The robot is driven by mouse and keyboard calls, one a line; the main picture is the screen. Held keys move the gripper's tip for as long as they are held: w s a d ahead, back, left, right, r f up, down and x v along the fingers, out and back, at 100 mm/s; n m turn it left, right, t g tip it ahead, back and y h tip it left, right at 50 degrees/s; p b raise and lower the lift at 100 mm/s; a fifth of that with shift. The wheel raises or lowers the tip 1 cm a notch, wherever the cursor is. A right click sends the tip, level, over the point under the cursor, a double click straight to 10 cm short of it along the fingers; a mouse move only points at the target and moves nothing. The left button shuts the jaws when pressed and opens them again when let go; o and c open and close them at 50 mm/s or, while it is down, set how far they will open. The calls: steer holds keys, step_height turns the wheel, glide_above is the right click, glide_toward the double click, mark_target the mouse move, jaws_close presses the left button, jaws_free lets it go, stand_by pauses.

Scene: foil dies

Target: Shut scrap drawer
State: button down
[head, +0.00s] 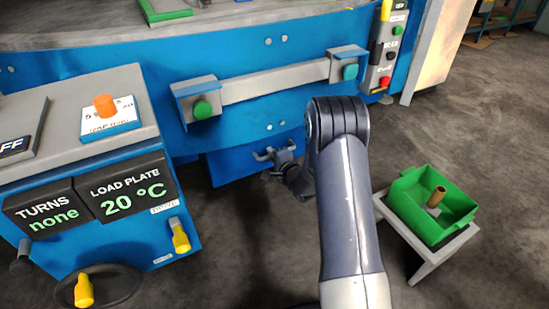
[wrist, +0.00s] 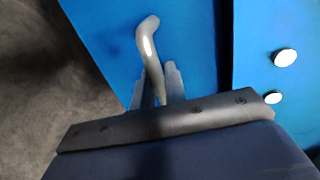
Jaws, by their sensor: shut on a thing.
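The scrap drawer (head: 228,168) is a blue box low under the blue machine, with a grey bar handle (head: 263,153) on its front. In the wrist view the drawer front (wrist: 105,45) fills the upper middle, and the handle (wrist: 150,45) runs down between the fingers. My gripper (head: 279,157) is at the handle in the head view. In the wrist view my gripper (wrist: 160,85) is shut on the handle's lower part. My arm and gripper hide the drawer's right side in the head view. I cannot tell how far the drawer stands out.
A control console (head: 100,245) with knobs and displays stands at the left. A green bin (head: 432,205) holding a brown roll sits on a small grey stand (head: 425,265) at the right. A rail (head: 275,82) with green buttons crosses the machine above the drawer. Bare floor (head: 250,245) lies in front.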

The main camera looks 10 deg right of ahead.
steer(key=shift+w+r, duration=0.1)
steer(key=shift+w, duration=0.1)
steer(key=c, duration=1.5)
jaws_free()
steer(key=shift+w, duration=0.1)
steer(key=p+v, duration=0.2)
steer(key=v, duration=0.8)
steer(key=shift+s+d, duration=0.1)
steer(key=shift+s, duration=0.35)
steer(key=b+x, duration=0.2)
steer(key=x, duration=0.8)
steer(key=shift+w+f, duration=0.2)
steer(key=shift+v, duration=1.3)
steer(key=shift+s+f, duration=0.1)
steer(key=shift+f, duration=0.1)
